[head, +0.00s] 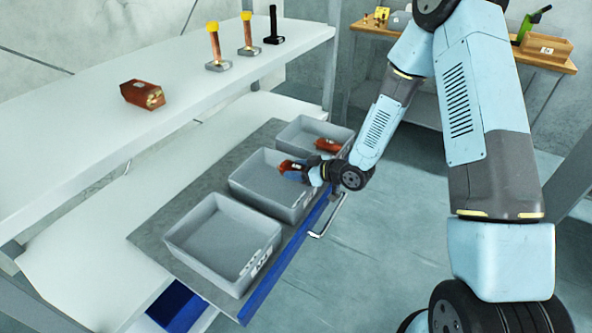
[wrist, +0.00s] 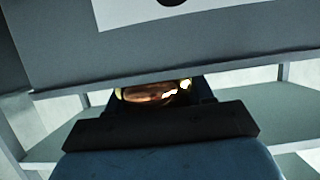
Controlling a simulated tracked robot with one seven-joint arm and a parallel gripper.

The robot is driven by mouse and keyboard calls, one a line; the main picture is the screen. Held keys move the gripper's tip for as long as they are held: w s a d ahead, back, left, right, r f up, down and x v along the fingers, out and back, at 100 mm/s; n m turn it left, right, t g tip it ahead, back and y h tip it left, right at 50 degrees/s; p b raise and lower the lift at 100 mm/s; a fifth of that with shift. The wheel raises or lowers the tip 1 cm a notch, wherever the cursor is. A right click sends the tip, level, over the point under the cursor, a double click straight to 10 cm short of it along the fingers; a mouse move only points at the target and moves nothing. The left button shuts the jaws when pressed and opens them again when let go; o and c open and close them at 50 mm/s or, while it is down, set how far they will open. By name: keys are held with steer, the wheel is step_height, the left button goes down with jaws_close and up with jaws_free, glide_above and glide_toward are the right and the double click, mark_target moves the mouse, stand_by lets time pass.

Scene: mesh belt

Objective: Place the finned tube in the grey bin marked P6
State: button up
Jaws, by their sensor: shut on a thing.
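My gripper (head: 297,171) is shut on a reddish-brown piece, which I take to be the finned tube (head: 287,166), over the middle grey bin (head: 240,190). Whether the tube touches that bin is unclear. In the wrist view my gripper (wrist: 160,110) shows dark jaws with the shiny copper-gold end of the tube (wrist: 152,94) between them; the rest is hidden. Two more grey bins stand in the row: a near one (head: 190,240) that looks empty, and a far one (head: 295,130) holding a reddish-brown piece (head: 327,145). The bin marks are too small to read.
The bins stand on a grey board (head: 160,215) with a blue front edge. Above, a white shelf (head: 70,140) holds a reddish-brown block (head: 142,95), two yellow-topped posts (head: 214,45) and a black post (head: 273,25). A wooden-topped bench (head: 500,45) is behind. The floor at right is partly open.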

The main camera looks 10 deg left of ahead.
steer(key=shift+f, duration=0.1)
steer(key=o, duration=1.3)
steer(key=shift+s+d+r, duration=0.1)
steer(key=shift+d+r, duration=0.15)
steer(key=shift+r, duration=0.05)
steer(key=v, duration=1.1)
steer(key=shift+d, duration=0.2)
steer(key=shift+r, duration=0.1)
